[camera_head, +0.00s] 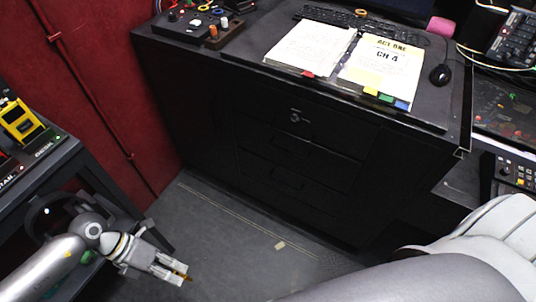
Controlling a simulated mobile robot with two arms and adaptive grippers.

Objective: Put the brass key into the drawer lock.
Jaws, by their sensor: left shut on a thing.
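My left gripper (181,273) is low at the lower left, above the floor. It is shut on the brass key (188,279), of which only a small brass-coloured tip shows between the fingertips. My right gripper is out of view.
An open binder (308,48), keyboard (345,18), mouse (439,75) and control box (190,26) lie on the desk. A dark stand with a yellow device (20,119) is at left. The floor before the drawers is open.

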